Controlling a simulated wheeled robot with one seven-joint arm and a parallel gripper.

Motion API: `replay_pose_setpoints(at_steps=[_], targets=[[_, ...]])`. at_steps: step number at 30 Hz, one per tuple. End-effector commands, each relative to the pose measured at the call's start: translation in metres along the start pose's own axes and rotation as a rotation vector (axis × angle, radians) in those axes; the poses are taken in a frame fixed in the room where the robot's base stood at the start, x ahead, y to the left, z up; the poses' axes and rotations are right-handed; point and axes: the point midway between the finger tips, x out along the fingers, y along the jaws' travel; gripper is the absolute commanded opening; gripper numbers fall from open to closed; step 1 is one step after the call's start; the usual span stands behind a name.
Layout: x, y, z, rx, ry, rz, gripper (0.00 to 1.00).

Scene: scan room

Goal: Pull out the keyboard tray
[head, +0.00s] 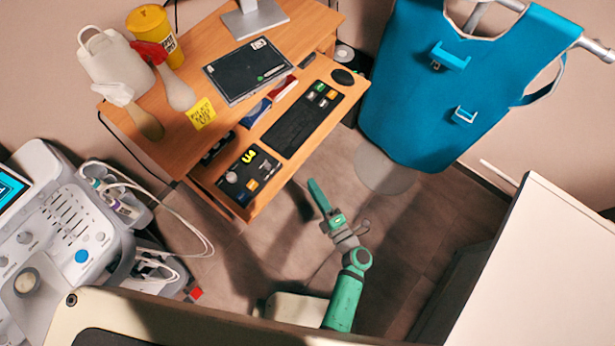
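The wooden keyboard tray (335,120) juts out from under the desk top toward my arm. It bears a black keyboard (300,122), a dark mouse (343,76) at its right end and a dark organizer (247,174) with small items at its left. My gripper (318,195), with green parts, is in front of the tray's front edge and appears apart from it. No object shows in it. I see it from above, and the gap between its fingers cannot be made out.
The desk (185,125) holds a black tablet (247,70), a yellow tub (155,35), bottles and a monitor stand. An ultrasound machine (70,235) stands left. A blue apron (430,90) hangs at the back right, and a white-topped cabinet (540,270) stands right.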

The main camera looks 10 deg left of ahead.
Motion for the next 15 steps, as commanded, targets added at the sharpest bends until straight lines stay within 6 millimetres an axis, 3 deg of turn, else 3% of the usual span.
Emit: replay_pose_setpoints(at_steps=[6,15], targets=[[-0.018,0.000,0.000,0.001,0.000,-0.001,0.33],[-0.020,0.000,0.000,0.000,0.000,0.000,0.33]])
